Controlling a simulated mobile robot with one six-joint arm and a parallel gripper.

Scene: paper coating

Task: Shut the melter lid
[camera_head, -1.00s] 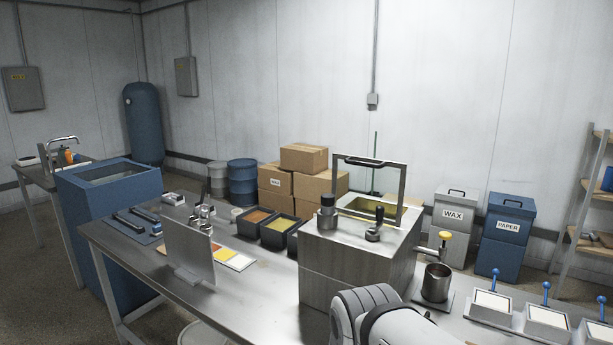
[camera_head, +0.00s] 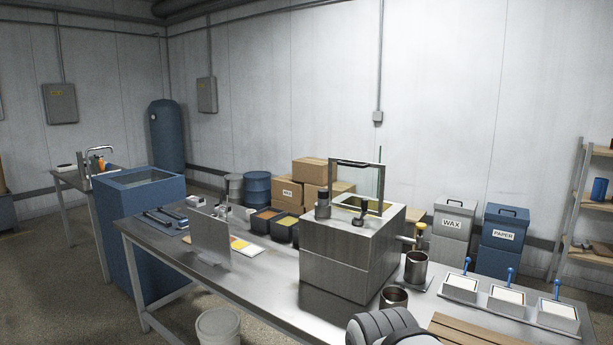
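The melter (camera_head: 345,262) is a brushed steel box on the steel bench, right of the middle. Its lid (camera_head: 334,182) is a dark frame with a bar across its top. The lid stands upright, so the melter is open and yellowish contents show in the opening (camera_head: 352,203). A dark knob and a short cylinder sit on the melter's top. A grey rounded link of my arm shows at the bottom edge, in front of the melter. My gripper is not in view.
Two steel cups (camera_head: 393,297) (camera_head: 416,266) stand right of the melter, near its tap. Several blue-handled units (camera_head: 507,300) line the bench's right end. A wooden slatted board (camera_head: 470,332) lies at the front right. An upright metal plate (camera_head: 210,240) stands left. A white bucket (camera_head: 218,325) is below.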

